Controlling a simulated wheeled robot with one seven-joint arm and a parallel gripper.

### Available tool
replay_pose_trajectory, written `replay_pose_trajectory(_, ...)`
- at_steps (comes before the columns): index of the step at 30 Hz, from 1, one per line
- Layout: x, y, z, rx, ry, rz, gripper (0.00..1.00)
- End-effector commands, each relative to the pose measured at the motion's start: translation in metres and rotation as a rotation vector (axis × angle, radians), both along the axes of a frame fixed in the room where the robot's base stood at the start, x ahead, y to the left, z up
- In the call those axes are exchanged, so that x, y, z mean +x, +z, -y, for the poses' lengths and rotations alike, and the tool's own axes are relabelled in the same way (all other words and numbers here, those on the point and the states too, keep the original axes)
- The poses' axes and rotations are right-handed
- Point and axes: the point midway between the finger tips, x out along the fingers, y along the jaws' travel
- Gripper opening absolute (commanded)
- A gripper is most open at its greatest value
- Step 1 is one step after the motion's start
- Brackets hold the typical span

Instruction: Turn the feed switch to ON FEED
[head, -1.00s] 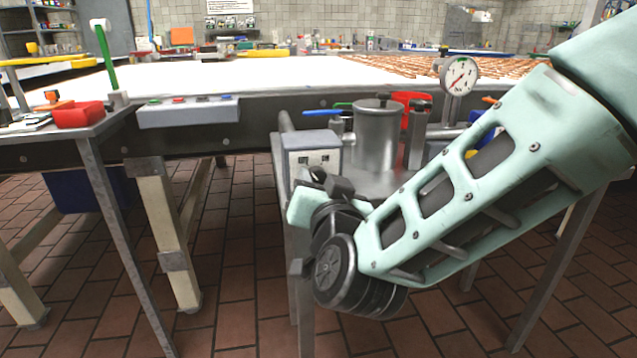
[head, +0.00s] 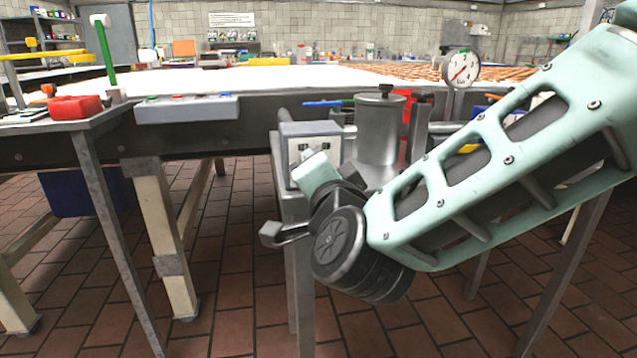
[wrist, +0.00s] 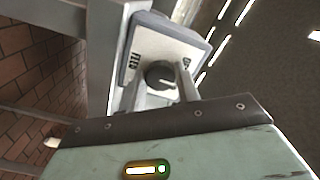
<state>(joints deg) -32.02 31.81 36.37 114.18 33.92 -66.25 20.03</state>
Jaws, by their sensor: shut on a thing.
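The feed switch is a round dark knob (wrist: 160,74) on the pale front plate of a grey box (head: 311,129). Printed labels sit on the plate to either side of the knob, and the left one reads FEED in the wrist view. The knob's exact setting is hard to read. My gripper (wrist: 159,88) is at the plate, with one finger on each side of the knob, shut on it. In the head view the pale green gripper body (head: 317,171) hides the knob and the fingertips.
A metal canister (head: 380,130) and a pressure gauge (head: 459,68) stand behind and right of the box. Open tiled floor lies below.

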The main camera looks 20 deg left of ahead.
Motion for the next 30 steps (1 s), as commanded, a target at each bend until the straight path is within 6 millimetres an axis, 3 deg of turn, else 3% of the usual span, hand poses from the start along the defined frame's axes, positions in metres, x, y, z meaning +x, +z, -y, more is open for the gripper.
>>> replay_pose_trajectory(15,-0.0005,-0.0039,0.0002,0.376,-0.001,-0.234,0.09)
replay_pose_trajectory(30,-0.0005,-0.0013,0.0001,0.523,-0.001,-0.325,0.09)
